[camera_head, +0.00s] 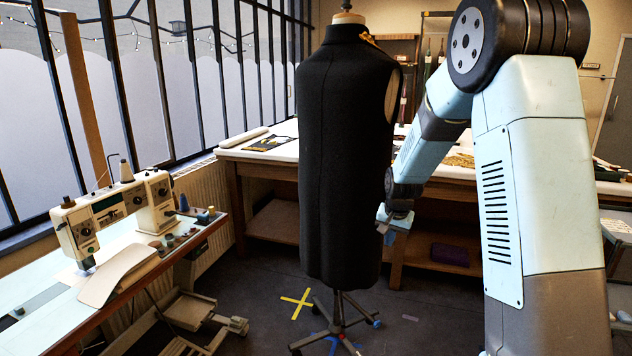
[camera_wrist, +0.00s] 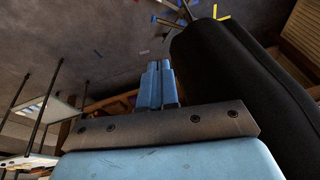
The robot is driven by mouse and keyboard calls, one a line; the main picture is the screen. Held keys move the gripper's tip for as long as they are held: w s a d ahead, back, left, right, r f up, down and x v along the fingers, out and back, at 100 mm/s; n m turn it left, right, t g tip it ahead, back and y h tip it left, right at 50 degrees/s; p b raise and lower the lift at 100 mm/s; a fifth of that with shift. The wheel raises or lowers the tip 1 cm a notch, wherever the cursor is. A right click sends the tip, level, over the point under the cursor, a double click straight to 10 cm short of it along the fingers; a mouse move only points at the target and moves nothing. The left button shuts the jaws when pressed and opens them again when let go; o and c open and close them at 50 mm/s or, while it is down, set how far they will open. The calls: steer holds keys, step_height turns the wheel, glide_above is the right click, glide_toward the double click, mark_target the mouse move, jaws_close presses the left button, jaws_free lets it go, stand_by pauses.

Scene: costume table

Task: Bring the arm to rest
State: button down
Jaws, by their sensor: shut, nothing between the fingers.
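My arm enters the head view from the right and bends down toward the middle. My gripper (camera_head: 385,220) hangs beside the lower right side of a dress form in a black sleeveless garment (camera_head: 345,160). In the wrist view my gripper's two blue fingers (camera_wrist: 157,85) are together with nothing between them. The black garment (camera_wrist: 235,80) fills the right of that view, close beside the fingers. I cannot tell whether they touch.
The dress form stands on a wheeled stand (camera_head: 338,325) near a yellow floor cross (camera_head: 297,303). A long work table (camera_head: 255,158) runs behind it. A sewing machine (camera_head: 115,210) stands on a bench at left. Open floor lies between bench and stand.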

steer(key=s+d+r+n+t, duration=0.1)
steer(key=s+r+n, duration=0.1)
steer(key=s+r, duration=1.55)
steer(key=s+r+n+t, duration=0.1)
steer(key=s+r, duration=0.3)
steer(key=s, duration=1.6)
steer(key=shift+d+r+n, duration=0.15)
steer(key=shift+d+n, duration=0.25)
steer(key=shift+n, duration=0.5)
